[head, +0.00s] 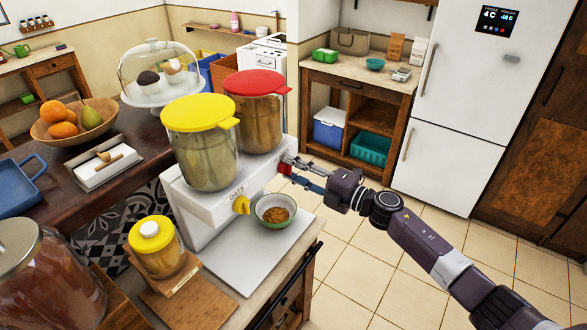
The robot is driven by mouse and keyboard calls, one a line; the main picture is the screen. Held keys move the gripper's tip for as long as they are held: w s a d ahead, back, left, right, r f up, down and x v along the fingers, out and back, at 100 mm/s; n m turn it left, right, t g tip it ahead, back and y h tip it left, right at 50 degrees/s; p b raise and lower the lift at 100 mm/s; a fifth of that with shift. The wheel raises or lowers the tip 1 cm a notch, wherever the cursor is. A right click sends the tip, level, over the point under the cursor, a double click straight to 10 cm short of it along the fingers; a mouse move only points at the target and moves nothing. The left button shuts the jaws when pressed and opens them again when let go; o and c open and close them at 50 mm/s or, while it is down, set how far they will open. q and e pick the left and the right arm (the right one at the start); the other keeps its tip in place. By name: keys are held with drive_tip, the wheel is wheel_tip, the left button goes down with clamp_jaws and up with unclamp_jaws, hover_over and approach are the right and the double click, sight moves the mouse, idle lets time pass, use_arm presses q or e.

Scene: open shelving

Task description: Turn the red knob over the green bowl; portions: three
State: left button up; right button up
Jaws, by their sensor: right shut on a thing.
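A white dispenser (221,212) on the counter carries a yellow-lidded canister (207,157) and a red-lidded canister (259,122). The yellow knob (242,205) sticks out of its front at the near end. The red knob (285,168) is at the far end, partly hidden by the fingers. My right gripper (294,170) reaches in from the right and is shut on the red knob. A green bowl (262,219) with brown food in it stands in front of the dispenser, nearer the yellow knob in the picture. My left gripper is out of view.
A yellow-lidded jar (156,247) stands on a wooden stand, near a large glass jar (45,285). A fruit bowl (66,137), a glass cake dome (157,72) and a white tray (107,162) are at the left. The tiled floor (400,245) at right is clear around my arm.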

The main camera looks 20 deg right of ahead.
drive_tip(key=o, duration=1.1)
drive_tip(key=shift+d, duration=0.1)
drive_tip(key=v, duration=1.2)
drive_tip(key=shift+o, duration=0.3)
drive_tip(key=shift+w, duration=0.1)
